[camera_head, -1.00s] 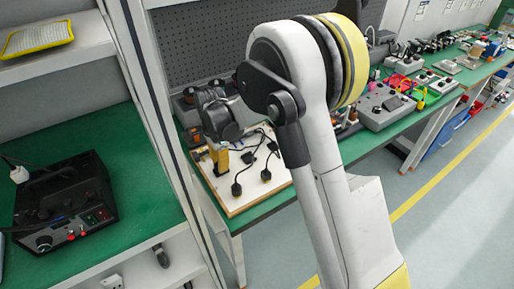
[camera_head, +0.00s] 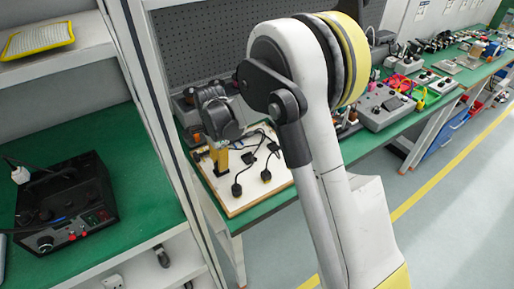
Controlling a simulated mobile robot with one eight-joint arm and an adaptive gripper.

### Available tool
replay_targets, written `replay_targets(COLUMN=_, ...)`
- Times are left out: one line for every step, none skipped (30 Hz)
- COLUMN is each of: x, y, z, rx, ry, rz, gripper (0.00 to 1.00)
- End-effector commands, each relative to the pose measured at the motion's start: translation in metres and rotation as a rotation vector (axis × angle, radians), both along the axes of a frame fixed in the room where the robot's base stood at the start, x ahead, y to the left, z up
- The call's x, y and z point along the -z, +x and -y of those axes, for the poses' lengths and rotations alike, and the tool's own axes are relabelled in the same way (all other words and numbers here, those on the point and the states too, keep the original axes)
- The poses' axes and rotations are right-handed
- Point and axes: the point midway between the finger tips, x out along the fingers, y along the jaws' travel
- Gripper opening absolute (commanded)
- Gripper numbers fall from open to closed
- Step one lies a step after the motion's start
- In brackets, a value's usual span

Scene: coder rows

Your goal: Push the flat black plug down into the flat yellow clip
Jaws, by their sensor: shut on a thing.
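My gripper (camera_head: 220,165) reaches down over the left part of a white board with a wooden rim (camera_head: 232,212). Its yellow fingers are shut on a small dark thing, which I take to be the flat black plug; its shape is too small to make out. The flat yellow clip cannot be told apart from the yellow fingers here. Whether the held thing touches the clip or the board cannot be told.
Black plugs with cords lie on the board, one at the front (camera_head: 237,189) and one to its right (camera_head: 266,175). A grey control box (camera_head: 385,108) stands on the green bench to the right. A black device (camera_head: 65,205) sits on the left green shelf.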

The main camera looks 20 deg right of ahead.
Motion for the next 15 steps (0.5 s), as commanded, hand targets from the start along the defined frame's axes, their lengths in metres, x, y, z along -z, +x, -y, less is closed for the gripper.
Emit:
replay_targets(x=-0.001, y=0.0, z=0.0, rx=0.0, ry=0.0, rz=0.0, gripper=0.0)
replay_targets(x=0.0, y=0.0, z=0.0, rx=0.0, ry=0.0, rz=0.0, gripper=0.0)
replay_targets(x=0.0, y=0.0, z=0.0, rx=0.0, ry=0.0, rz=0.0, gripper=0.0)
replay_targets(x=0.0, y=0.0, z=0.0, rx=0.0, ry=0.0, rz=0.0, gripper=0.0)
replay_targets(x=0.0, y=0.0, z=0.0, rx=0.0, ry=0.0, rz=0.0, gripper=0.0)
replay_targets(x=-0.001, y=0.0, z=0.0, rx=0.0, ry=0.0, rz=0.0, gripper=0.0)
replay_targets(x=-0.002, y=0.0, z=0.0, rx=0.0, ry=0.0, rz=0.0, gripper=0.0)
replay_targets(x=-0.003, y=0.0, z=0.0, rx=0.0, ry=0.0, rz=0.0, gripper=0.0)
replay_targets(x=-0.004, y=0.0, z=0.0, rx=0.0, ry=0.0, rz=0.0, gripper=0.0)
replay_targets(x=-0.006, y=0.0, z=0.0, rx=0.0, ry=0.0, rz=0.0, gripper=0.0)
replay_targets(x=-0.008, y=0.0, z=0.0, rx=0.0, ry=0.0, rz=0.0, gripper=0.0)
replay_targets(x=-0.011, y=0.0, z=0.0, rx=0.0, ry=0.0, rz=0.0, gripper=0.0)
replay_targets(x=-0.014, y=0.0, z=0.0, rx=0.0, ry=0.0, rz=0.0, gripper=0.0)
replay_targets(x=-0.016, y=0.0, z=0.0, rx=0.0, ry=0.0, rz=0.0, gripper=0.0)
replay_targets(x=-0.019, y=0.0, z=0.0, rx=0.0, ry=0.0, rz=0.0, gripper=0.0)
